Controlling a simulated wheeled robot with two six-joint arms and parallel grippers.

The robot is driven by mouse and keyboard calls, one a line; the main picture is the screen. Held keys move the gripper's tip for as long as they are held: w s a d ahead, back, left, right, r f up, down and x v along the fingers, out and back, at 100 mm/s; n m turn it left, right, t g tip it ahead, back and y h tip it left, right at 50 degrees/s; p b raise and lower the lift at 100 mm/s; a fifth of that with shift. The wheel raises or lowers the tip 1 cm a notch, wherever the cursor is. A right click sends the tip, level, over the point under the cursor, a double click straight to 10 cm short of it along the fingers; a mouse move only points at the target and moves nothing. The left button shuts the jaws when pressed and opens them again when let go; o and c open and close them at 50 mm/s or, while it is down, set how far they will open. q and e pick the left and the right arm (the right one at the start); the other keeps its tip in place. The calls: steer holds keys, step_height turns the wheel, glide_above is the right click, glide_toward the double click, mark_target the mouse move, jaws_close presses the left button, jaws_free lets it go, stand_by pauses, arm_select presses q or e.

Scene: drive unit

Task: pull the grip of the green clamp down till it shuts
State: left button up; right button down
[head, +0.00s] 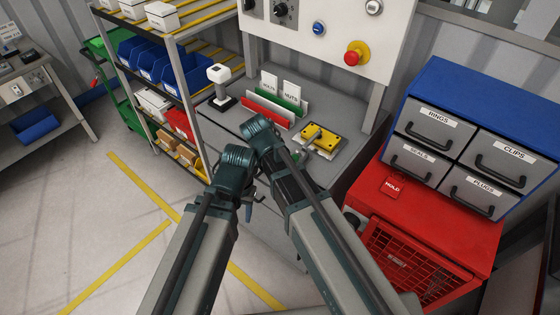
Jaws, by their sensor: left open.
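The green clamp (300,152) shows only as a small green patch at the front left of a fixture with a yellow block (321,138) on the bench. My right arm partly covers that area, and I cannot tell how the clamp's grip stands. My left gripper (255,197) is small and dark in the picture, in front of the bench, below and to the left of the clamp and apart from it. It is open. My right gripper cannot be made out behind my arm.
The grey bench (233,117) holds a red and a green card holder (285,95) and a scanner on a stand (220,85). A panel with a red stop button (354,53) rises behind. A shelf (148,70) stands left; a red cabinet (440,220) with drawers stands right.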

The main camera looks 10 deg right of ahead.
arm_select(q)
steer(key=shift+s+a+f, duration=0.15)
steer(key=shift+f, duration=0.1)
arm_select(e)
steer(key=shift+s+a+f, duration=0.15)
steer(key=shift+s+f, duration=0.05)
steer(key=shift+f, duration=0.1)
